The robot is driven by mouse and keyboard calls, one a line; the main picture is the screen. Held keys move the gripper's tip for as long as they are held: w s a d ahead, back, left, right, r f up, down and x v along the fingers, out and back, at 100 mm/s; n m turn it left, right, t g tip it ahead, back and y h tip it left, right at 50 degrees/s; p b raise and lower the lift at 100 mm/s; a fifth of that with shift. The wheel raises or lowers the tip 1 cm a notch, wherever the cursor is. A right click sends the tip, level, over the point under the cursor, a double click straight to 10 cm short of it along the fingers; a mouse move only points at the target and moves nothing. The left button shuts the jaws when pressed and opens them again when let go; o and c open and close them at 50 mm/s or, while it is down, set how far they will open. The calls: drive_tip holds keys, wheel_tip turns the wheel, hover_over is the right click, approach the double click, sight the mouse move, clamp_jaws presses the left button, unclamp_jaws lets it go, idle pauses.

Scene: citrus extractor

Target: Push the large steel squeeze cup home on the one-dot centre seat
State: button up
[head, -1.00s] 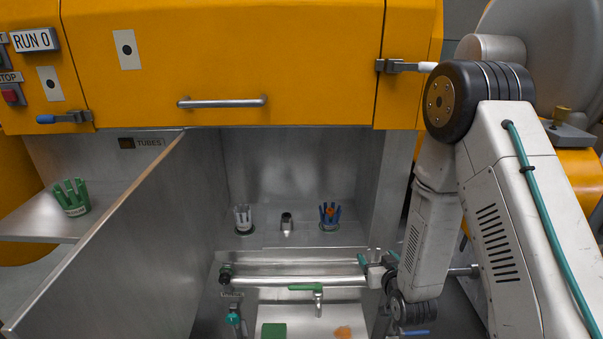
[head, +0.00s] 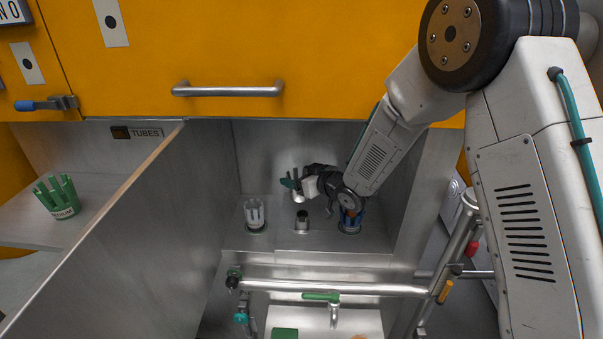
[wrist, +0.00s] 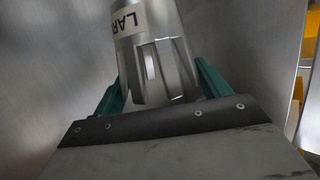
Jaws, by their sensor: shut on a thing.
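The large steel squeeze cup shows in the wrist view (wrist: 155,55), with a label reading "LAR" and slotted walls. My gripper's teal fingers stand on both sides of it, and my gripper (wrist: 155,85) is shut on it. In the head view my gripper (head: 297,184) is inside the open bay, with the steel cup (head: 299,194) partly hidden by the fingers and wrist. The centre seat (head: 302,222) is a short metal post on the bay floor. The cup appears above and behind it, apart from it. Its one-dot mark is too small to make out.
A pale fingered cup (head: 255,214) stands left of the centre seat. A blue fingered cup (head: 349,221), partly behind my arm, stands right. A steel bar (head: 330,288) crosses in front. An open door panel (head: 110,240) bounds the left. A green cup (head: 57,197) sits on the left shelf.

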drive_tip(key=shift+d+r, duration=0.1)
drive_tip(key=shift+d, duration=0.35)
hover_over(303, 214)
drive_tip(key=shift+w+a+f, duration=0.1)
drive_tip(key=shift+w+f, duration=0.05)
drive_tip(key=shift+f, duration=2.35)
drive_tip(key=shift+f, duration=3.4)
drive_tip(key=o, duration=1.4)
drive_tip(key=shift+o, duration=0.4)
